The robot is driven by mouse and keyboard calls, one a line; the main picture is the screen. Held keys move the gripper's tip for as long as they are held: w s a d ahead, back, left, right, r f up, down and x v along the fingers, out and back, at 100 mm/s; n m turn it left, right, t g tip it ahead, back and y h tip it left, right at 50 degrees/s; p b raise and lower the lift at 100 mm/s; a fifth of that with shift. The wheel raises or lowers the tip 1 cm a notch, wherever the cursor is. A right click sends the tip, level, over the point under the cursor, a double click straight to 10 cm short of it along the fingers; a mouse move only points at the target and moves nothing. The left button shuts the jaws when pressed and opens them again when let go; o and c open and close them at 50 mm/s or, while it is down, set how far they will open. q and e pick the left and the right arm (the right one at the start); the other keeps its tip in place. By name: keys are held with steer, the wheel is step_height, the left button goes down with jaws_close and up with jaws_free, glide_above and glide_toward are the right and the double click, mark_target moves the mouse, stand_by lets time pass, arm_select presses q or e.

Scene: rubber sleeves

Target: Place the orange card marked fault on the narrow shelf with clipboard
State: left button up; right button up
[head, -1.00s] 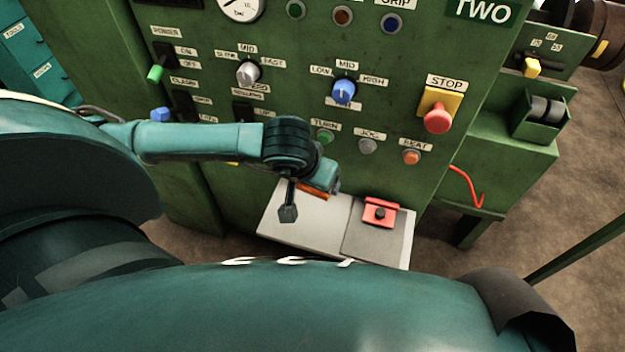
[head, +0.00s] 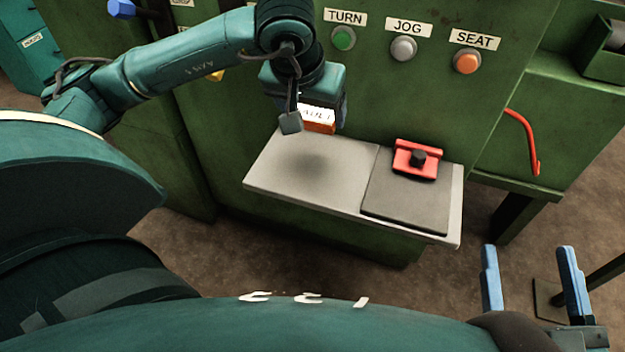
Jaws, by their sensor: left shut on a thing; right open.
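The orange card (head: 320,127) with a white, partly readable label is held in my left gripper (head: 312,118). The gripper is shut on it, its jaws pointing down, and partly hides the card. Card and gripper are above the left, bare part of the narrow pale grey shelf (head: 290,185), with a soft dark shadow on the shelf below. The dark grey clipboard (head: 400,205) with a red clip (head: 417,160) lies on the shelf's right part. My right gripper (head: 528,255) is open and empty at the lower right, with blue fingers, away from the shelf.
The green machine front rises behind the shelf, with a green TURN button (head: 343,39), a grey JOG button (head: 404,48) and an orange SEAT button (head: 467,61). A red curved handle (head: 524,142) is at the right. The shelf's left half is clear.

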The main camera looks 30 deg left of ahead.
mark_target(308, 129)
arm_select(q)
step_height(308, 129, down, 6)
steer(key=shift+r+b, duration=0.25)
steer(key=shift+b, duration=1)
steer(key=shift+f, duration=0.6)
step_height(308, 129, down, 3)
steer(key=shift+f+b, duration=0.15)
steer(key=shift+b, duration=0.85)
steer(key=shift+f, duration=0.25)
steer(key=shift+r, duration=0.15)
arm_select(e)
steer(key=r+n+y, duration=0.1)
steer(key=r+n+t+y, duration=0.1)
steer(key=r+n+y, duration=0.2)
steer(key=r+n, duration=0.1)
steer(key=shift+w+d+r+t+y, duration=0.2)
steer(key=shift+w+d+t+y, duration=0.1)
steer(key=shift+y, duration=0.1)
arm_select(q)
steer(key=shift+f, duration=0.2)
steer(key=o, duration=1)
arm_select(e)
steer(key=shift+s+r+y, duration=0.1)
steer(key=shift+r+y, duration=0.1)
steer(key=shift+y, duration=0.1)
